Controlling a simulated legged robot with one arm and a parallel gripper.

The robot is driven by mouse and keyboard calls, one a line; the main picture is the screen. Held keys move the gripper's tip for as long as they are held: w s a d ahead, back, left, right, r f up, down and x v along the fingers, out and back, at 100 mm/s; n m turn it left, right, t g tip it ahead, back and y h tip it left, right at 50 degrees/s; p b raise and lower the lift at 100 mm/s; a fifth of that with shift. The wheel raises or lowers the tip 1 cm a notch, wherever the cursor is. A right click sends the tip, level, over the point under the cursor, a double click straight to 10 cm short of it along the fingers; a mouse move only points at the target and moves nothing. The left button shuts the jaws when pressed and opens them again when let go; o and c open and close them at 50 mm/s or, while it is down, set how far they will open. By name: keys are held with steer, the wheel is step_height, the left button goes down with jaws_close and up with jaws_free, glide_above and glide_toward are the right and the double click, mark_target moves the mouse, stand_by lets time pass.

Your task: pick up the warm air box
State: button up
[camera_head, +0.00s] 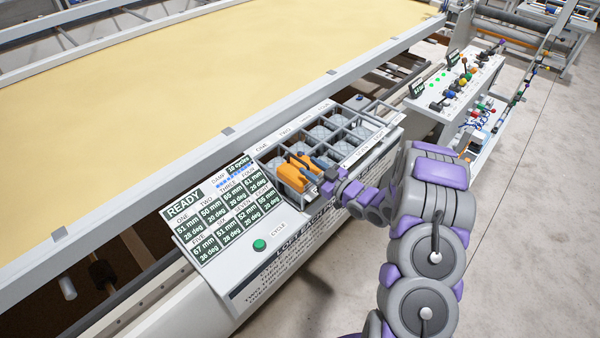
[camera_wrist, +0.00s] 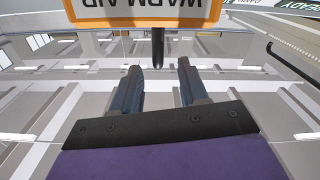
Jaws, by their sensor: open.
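The warm air box (camera_head: 291,178) is orange with dark parts and sits at the near left end of a wire-framed rack. In the wrist view its orange edge and white "WARM AIR" label (camera_wrist: 145,8) show upside down at the top. A dark rod (camera_wrist: 158,48) reaches down from it toward the gap between my fingers. My gripper (camera_head: 315,177) is just right of the box in the head view. In the wrist view my gripper (camera_wrist: 158,68) has its two blue-grey fingers apart, with the box beyond their tips. The box's lower part is partly hidden by the rack.
The rack (camera_head: 345,122) has several compartments with grey contents. A "READY" readout panel (camera_head: 222,200) and a green cycle button (camera_head: 260,245) are to its left. A long yellow quilting bed (camera_head: 200,75) lies behind. A knob console (camera_head: 455,90) stands right. Grey floor (camera_head: 540,220) is open at right.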

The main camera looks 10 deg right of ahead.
mark_target(305, 164)
steer(key=shift+f+b+x, duration=0.2)
steer(key=shift+f+x, duration=0.05)
steer(key=shift+x, duration=0.9)
steer(key=shift+f+b+x, duration=0.2)
steer(key=shift+x, duration=1)
steer(key=shift+w+a, duration=0.25)
steer(key=shift+w, duration=0.25)
jaws_close()
steer(key=shift+r, duration=0.1)
